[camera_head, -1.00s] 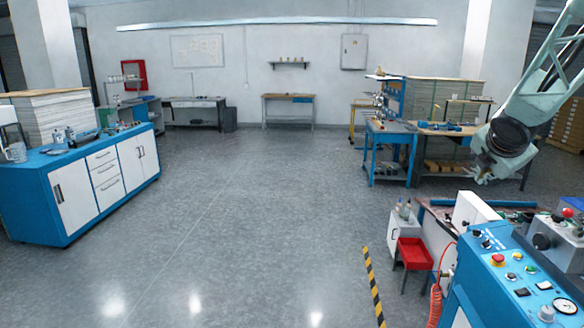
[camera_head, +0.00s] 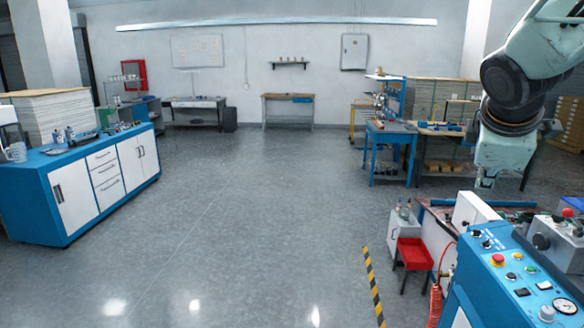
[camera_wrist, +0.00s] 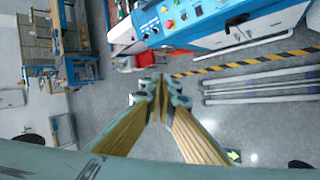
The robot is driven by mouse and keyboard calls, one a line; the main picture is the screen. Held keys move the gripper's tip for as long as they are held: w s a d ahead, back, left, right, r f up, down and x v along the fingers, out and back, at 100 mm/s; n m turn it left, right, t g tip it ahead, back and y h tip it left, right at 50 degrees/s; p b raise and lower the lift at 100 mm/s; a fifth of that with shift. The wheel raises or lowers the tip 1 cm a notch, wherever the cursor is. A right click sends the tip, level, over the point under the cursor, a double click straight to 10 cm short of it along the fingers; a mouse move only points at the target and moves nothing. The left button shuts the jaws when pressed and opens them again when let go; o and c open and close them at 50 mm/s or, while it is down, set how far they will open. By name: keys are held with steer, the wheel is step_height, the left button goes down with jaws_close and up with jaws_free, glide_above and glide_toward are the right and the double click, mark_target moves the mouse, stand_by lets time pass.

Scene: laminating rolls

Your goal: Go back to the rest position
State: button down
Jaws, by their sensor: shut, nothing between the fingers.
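My gripper (camera_head: 486,182) hangs at the right side of the head view, pointing down, above the area behind the blue control panel. In the wrist view my gripper (camera_wrist: 160,82) shows with its fingertips together and nothing between them. It is in the air, apart from the machine and the floor.
The blue control panel (camera_head: 510,262) with buttons stands at the lower right; it also shows in the wrist view (camera_wrist: 205,15). A red tray (camera_head: 415,252) stands beside it. A striped floor line (camera_head: 372,285) runs nearby. A blue cabinet (camera_head: 45,215) stands left. The middle floor is clear.

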steer(key=s+a+f+m+g+y, duration=0.1)
steer(key=s+a+f+m, duration=0.1)
steer(key=s+a+m, duration=0.2)
steer(key=s+a+f+m+g+y, duration=0.1)
steer(key=s+a+m, duration=0.3)
steer(key=s+a, duration=0.7)
steer(key=s+a+f+m+g+y, duration=0.1)
steer(key=s+a, duration=0.7)
steer(key=s, duration=1.2)
step_height(320, 180, down, 2)
steer(key=m+y, duration=0.1)
steer(key=m, duration=0.2)
steer(key=shift+s+a+y, duration=0.2)
steer(key=shift+s+y, duration=0.1)
steer(key=shift+s, duration=0.05)
steer(key=c, duration=3.4)
jaws_free()
steer(key=shift+c, duration=0.2)
